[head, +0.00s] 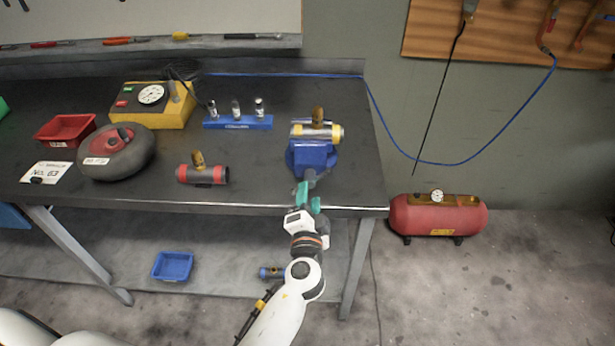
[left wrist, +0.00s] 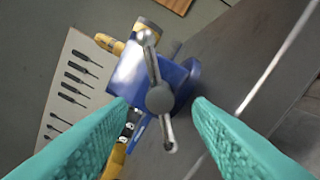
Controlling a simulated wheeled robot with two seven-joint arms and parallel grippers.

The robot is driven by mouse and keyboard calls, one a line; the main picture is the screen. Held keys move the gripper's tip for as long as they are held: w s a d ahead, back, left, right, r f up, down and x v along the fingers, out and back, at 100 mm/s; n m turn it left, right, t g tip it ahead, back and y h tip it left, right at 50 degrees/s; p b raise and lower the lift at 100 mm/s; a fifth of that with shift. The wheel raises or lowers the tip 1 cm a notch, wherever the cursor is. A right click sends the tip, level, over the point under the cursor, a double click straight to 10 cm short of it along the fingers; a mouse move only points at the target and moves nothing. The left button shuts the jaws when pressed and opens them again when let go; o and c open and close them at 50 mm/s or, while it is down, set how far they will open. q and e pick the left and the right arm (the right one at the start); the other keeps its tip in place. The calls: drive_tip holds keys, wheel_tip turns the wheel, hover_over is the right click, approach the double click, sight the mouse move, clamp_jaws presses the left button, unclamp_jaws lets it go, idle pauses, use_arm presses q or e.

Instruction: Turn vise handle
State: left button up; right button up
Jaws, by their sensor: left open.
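The blue vise (head: 312,156) stands at the front right edge of the dark workbench, with a grey and yellow cylinder (head: 330,131) clamped at its top. Its silver bar handle (left wrist: 154,68) crosses a round hub in the left wrist view, tilted slightly from upright, with a ball at its top end. My left gripper (head: 308,192) is open in front of the vise. In the left wrist view its teal fingers (left wrist: 160,112) are spread to either side of the handle's hub, with nothing clearly held. In the head view the handle is mostly hidden by the gripper.
A red-banded cylinder (head: 203,174), a blue holder (head: 238,122) with small metal parts, a yellow gauge box (head: 153,104), a grey wheel (head: 118,152) and a red tray (head: 65,130) are on the bench. A red air tank (head: 438,216) stands on the floor to the right.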

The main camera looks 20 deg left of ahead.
sight(310, 186)
use_arm(q)
drive_tip(key=p+x, duration=0.1)
drive_tip(key=x, duration=0.4)
drive_tip(key=shift+w+a, duration=0.1)
drive_tip(key=shift+w, duration=0.15)
drive_tip(key=c, duration=1)
drive_tip(key=m, duration=0.2)
drive_tip(key=shift+m+b, duration=0.4)
drive_tip(key=shift+f+m, duration=0.1)
drive_tip(key=shift+m, duration=1.7)
